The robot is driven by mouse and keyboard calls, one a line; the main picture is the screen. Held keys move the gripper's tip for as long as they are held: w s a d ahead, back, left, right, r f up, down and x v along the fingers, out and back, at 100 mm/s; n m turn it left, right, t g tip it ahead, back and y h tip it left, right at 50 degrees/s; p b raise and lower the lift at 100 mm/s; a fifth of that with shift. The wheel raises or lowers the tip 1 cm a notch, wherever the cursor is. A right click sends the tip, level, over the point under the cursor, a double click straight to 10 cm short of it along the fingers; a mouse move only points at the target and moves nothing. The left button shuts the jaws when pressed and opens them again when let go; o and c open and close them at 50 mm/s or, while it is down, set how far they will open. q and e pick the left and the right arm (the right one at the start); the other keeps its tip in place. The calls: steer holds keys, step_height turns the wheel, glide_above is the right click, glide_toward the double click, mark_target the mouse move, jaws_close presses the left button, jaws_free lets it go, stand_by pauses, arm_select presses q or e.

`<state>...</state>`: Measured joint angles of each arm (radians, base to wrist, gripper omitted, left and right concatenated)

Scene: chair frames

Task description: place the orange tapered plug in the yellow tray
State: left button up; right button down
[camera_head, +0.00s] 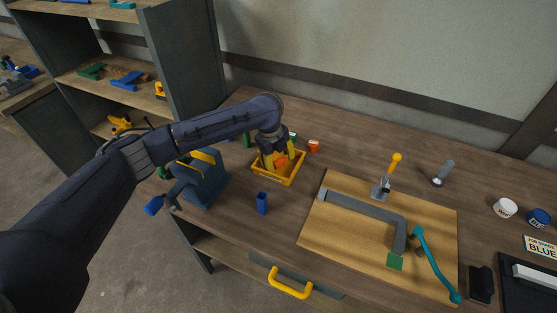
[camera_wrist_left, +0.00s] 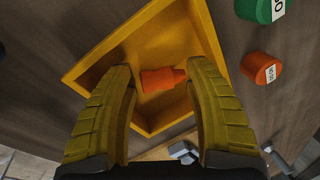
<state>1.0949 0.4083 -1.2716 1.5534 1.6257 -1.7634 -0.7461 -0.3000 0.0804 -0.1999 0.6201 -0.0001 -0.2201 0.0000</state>
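The orange tapered plug (camera_wrist_left: 162,79) lies on its side inside the yellow tray (camera_wrist_left: 95,68) in the left wrist view. In the head view the plug (camera_head: 281,164) shows partly behind my fingers, within the yellow tray (camera_head: 277,181). My left gripper (camera_head: 272,160) points down over the tray. In the left wrist view its yellow fingers (camera_wrist_left: 161,75) are spread apart on both sides of the plug. The plug's right end is close to one finger; I cannot tell if they touch. My right gripper is not in view.
An orange cap (camera_wrist_left: 261,68) and a green cap (camera_wrist_left: 262,8) stand beside the tray. A blue holder (camera_head: 203,180) is left of it and a small blue block (camera_head: 262,203) in front. A wooden board (camera_head: 345,235) with a grey bracket and clamp lies to the right.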

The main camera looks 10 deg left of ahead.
arm_select(q)
step_height(320, 180, up, 12)
steer(key=s+a, duration=0.1)
steer(key=shift+s+a, duration=0.3)
steer(key=shift+s, duration=0.05)
stand_by(0.4)
